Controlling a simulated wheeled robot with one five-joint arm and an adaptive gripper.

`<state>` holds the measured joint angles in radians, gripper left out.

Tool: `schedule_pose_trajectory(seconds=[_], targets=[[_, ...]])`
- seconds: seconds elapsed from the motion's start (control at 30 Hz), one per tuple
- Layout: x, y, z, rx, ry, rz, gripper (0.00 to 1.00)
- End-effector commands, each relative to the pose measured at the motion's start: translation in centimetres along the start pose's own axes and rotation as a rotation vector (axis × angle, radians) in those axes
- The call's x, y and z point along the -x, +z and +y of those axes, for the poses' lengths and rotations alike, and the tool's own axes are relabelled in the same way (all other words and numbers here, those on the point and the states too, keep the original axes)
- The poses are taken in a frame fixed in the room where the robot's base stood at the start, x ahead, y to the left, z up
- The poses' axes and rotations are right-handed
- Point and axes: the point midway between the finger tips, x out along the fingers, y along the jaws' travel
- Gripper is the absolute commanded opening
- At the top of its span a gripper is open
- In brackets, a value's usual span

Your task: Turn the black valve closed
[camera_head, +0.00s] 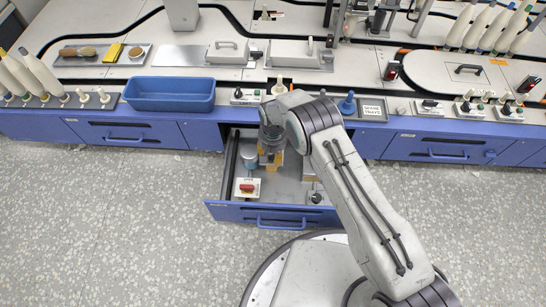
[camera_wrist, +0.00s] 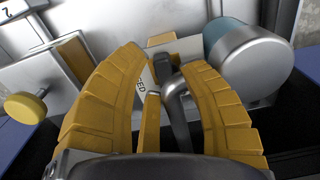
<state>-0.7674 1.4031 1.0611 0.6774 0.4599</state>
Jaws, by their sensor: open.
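My gripper (camera_head: 270,148) is open, reaching down into the open blue drawer (camera_head: 272,214). A bent grey metal bar (camera_wrist: 178,92) and a narrow yellow strip also lie between the fingers. I cannot tell whether a finger touches any of these. A partly covered white label shows behind the left finger. In the head view my gripper and arm hide the valve.
A teal cylinder with a grey end (camera_wrist: 252,62) stands close to the right finger. A yellow knob (camera_wrist: 26,107) is at left in the wrist view. A red switch on a white box (camera_head: 247,187) sits in the drawer. A blue bin (camera_head: 170,94) stands on the counter above.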

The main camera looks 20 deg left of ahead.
Motion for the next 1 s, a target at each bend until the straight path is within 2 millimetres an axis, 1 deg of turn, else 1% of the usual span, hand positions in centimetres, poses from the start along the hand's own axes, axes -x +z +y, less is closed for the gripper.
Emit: schedule_pose_trajectory(seconds=[0.03, 0.1, 0.4, 0.43, 0.87, 0.9, 1.0], targets=[[-0.40, 0.01, 0.01, 0.000, 0.000, 0.000, 0.36], [-0.58, 0.01, 0.02, 0.000, 0.000, 0.000, 0.36], [-0.62, 0.00, 0.01, 0.000, 0.000, 0.000, 0.36], [-0.62, 0.00, 0.01, 0.000, 0.000, 0.000, 0.40], [-0.61, 0.00, 0.02, 0.000, 0.000, 0.000, 0.01], [-0.61, 0.00, 0.02, 0.000, 0.000, 0.000, 0.00], [-0.61, 0.00, 0.02, 0.000, 0.000, 0.000, 0.00]])
